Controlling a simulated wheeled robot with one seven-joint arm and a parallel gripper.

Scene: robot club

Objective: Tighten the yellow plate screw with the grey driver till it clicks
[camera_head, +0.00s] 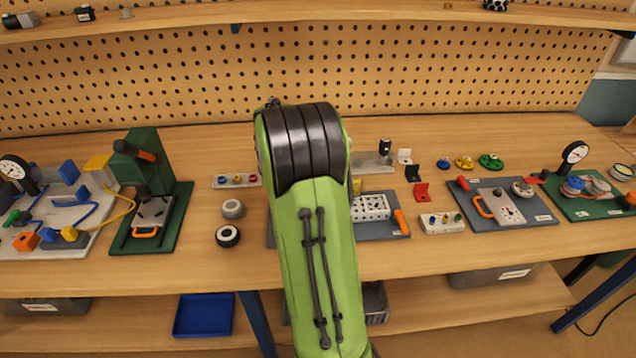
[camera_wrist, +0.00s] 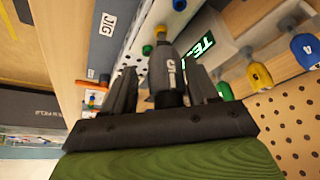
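My gripper (camera_wrist: 160,88) shows in the wrist view, with dark fingers on either side of the grey driver (camera_wrist: 164,72), which carries a pale mark. The fingers look closed around it, though contact is partly hidden. In the head view my arm hides gripper and driver. The pale perforated plate (camera_wrist: 138,45) lies beyond the driver in the wrist view; it also shows right of my arm in the head view (camera_head: 372,207). A yellow screw head (camera_wrist: 161,31) sits just beyond the driver's far end, between a blue and a green one. I cannot tell whether the driver touches it.
Blue (camera_wrist: 304,48), yellow (camera_wrist: 260,76) and green drivers stand close by, near a green-lit display (camera_wrist: 201,46). An orange handle (camera_head: 401,222) is at the plate's right. The bench's front edge is clear.

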